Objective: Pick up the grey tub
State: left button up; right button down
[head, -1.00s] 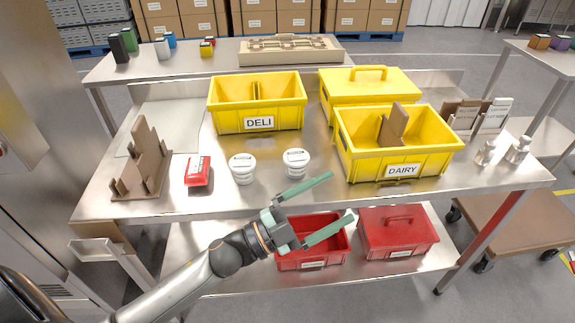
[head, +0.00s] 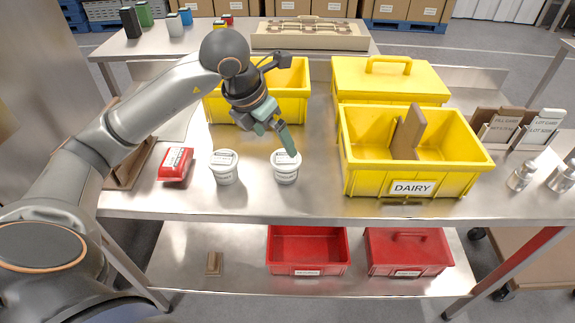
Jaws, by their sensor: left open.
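Two small pale tubs with labelled lids stand upright on the steel bench; they look whitish grey, and I cannot tell which one is the grey tub. The left tub (head: 224,169) stands free beside a red packet. The right tub (head: 285,170) stands under my left gripper (head: 281,140). That gripper points down with its jaws open and empty. One green finger reaches down in front of the right tub's lid; the other is largely foreshortened. I cannot tell whether a finger touches the lid. My right gripper is out of view.
A yellow dairy crate (head: 360,170) with a brown divider stands right of the tubs. Another yellow crate (head: 296,98) stands behind my gripper. A red packet (head: 175,164) lies left. Red bins (head: 308,268) sit on the lower shelf. The bench front is clear.

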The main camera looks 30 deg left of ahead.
aim_at(285, 159)
pick_arm(q)
jog(key=x, duration=0.4)
jog(key=shift+w+f, duration=0.1)
jog(key=shift+f, duration=0.1)
jog(key=x, duration=0.4)
jog(key=shift+d+f, duration=0.15)
jog(key=shift+f, duration=0.1)
jog(key=shift+w+f, duration=0.1)
jog(key=shift+f, duration=0.25)
jog(key=c, duration=1.2)
jog(key=shift+r, duration=0.1)
